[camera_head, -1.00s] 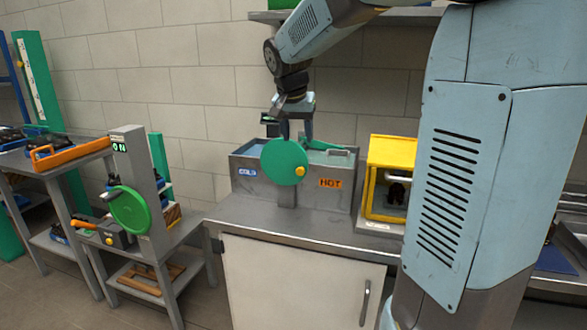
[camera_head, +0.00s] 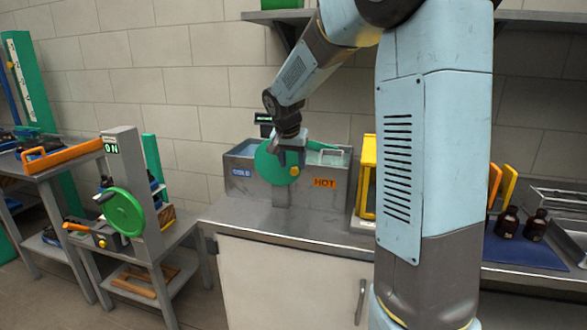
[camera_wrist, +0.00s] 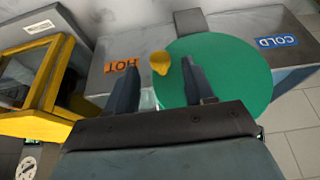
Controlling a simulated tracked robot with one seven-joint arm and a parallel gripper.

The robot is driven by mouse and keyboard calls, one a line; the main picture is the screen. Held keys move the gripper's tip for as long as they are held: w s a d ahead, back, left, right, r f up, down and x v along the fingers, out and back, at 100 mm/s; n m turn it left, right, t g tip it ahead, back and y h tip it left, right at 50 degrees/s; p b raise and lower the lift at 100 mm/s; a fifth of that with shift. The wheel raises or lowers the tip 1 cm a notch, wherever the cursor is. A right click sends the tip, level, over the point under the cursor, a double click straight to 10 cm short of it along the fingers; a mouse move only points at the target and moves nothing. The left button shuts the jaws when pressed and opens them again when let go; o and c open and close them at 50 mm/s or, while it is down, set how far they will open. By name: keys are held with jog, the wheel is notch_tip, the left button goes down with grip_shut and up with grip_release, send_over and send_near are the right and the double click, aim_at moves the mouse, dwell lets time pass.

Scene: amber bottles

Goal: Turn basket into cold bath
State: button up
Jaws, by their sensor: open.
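The grey bath unit (camera_head: 240,203) stands on the counter with a blue COLD label (camera_head: 241,173) on the left and an orange HOT label (camera_head: 325,183) on the right. A round green disc (camera_head: 268,163) with a yellow knob (camera_head: 294,171) is on its front. The knob (camera_wrist: 160,62) points toward the HOT side in both views. A basket handle (camera_head: 330,153) shows in the hot bath; the basket itself is mostly hidden.
A yellow-framed box (camera_head: 367,175) stands right of the bath, partly behind my arm. Amber bottles (camera_head: 507,222) stand on a blue mat further right. A green wheel (camera_head: 124,212) is on the left bench. A shelf hangs above.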

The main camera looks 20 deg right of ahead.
aim_at(294, 169)
jog(key=shift+x, duration=1.5)
jog(key=shift+c, duration=0.4)
grip_shut()
